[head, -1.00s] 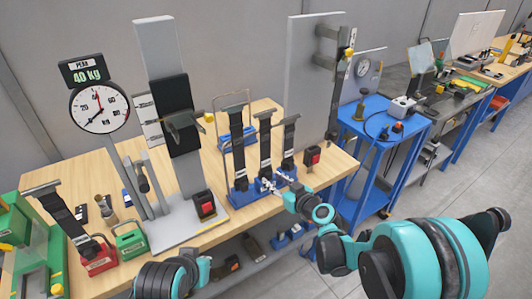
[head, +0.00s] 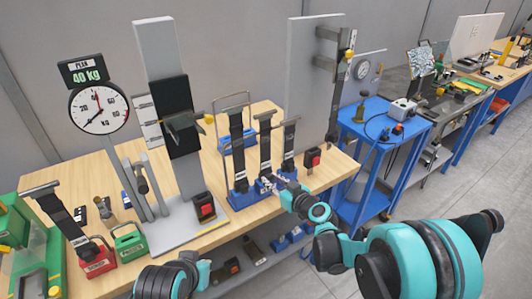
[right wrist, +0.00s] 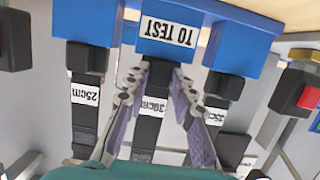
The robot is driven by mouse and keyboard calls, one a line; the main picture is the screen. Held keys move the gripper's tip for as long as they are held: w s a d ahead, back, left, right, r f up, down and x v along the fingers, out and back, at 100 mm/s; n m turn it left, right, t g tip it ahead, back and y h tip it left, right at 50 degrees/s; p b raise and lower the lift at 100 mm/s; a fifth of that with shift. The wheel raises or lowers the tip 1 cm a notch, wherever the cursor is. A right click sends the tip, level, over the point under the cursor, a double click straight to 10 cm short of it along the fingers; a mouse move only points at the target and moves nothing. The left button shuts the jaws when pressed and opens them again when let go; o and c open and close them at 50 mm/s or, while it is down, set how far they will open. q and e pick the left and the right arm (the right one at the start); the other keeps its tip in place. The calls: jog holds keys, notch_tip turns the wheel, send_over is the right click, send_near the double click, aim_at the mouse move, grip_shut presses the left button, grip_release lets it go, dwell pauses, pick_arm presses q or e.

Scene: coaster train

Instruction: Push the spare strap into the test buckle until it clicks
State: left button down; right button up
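Three black straps stand in a blue rack (head: 243,200) on the wooden bench. In the right wrist view the rack's block (right wrist: 180,45) reads "TO TEST", and the straps carry labels 25cm (right wrist: 85,97), 30cm (right wrist: 153,106) and 35cm (right wrist: 215,115). My right gripper (right wrist: 158,92) is open, with one finger on each side of the middle, 30cm strap; firm contact cannot be told. It shows at the rack in the head view (head: 274,184). A buckle with a red button (head: 205,207) sits on the grey stand's base. My left gripper's fingers are out of frame.
A smaller red-button box (head: 312,158) stands right of the rack. A dial gauge (head: 99,107), a red block with a strap (head: 97,262) and a green block (head: 130,241) are at left. The tall grey stand (head: 158,60) rises behind the buckle.

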grip_shut()
jog(key=shift+r, duration=0.1)
jog(key=shift+r+p, duration=2.15)
jog(key=shift+r, duration=0.7)
jog(key=shift+d, duration=0.1)
jog(key=shift+s+d+b, duration=0.1)
jog(key=shift+s+d, duration=0.45)
jog(key=shift+s, duration=0.25)
jog(key=shift+s+d+b, duration=0.1)
jog(key=shift+s+d, duration=0.5)
jog(key=shift+s, duration=0.25)
jog(key=shift+s+d+b, duration=0.1)
jog(key=shift+s+d, duration=0.45)
jog(key=shift+s, duration=0.25)
